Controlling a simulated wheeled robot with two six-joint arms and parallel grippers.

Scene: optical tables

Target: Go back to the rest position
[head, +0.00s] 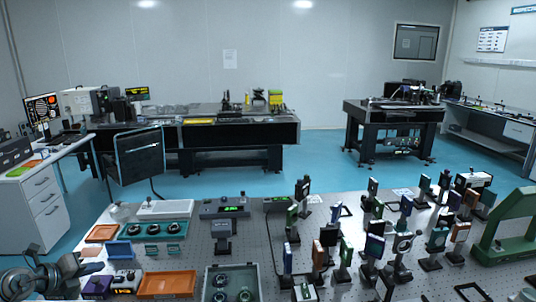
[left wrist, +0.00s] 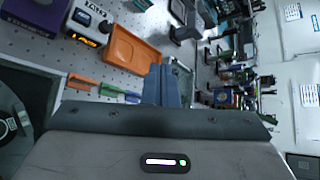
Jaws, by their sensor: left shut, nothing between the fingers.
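My left gripper (head: 68,270) is at the bottom left corner of the head view, low beside the near left part of the optical table (head: 185,258). In the left wrist view its fingers (left wrist: 160,84) are together, with nothing held between them. My right gripper does not show in either view.
An orange tray (head: 167,284), a purple box (head: 97,286) and a grey case (head: 232,284) lie near the left gripper. Several optic mounts (head: 375,246) stand upright on the right half of the table. Blue floor (head: 330,160) is open beyond it.

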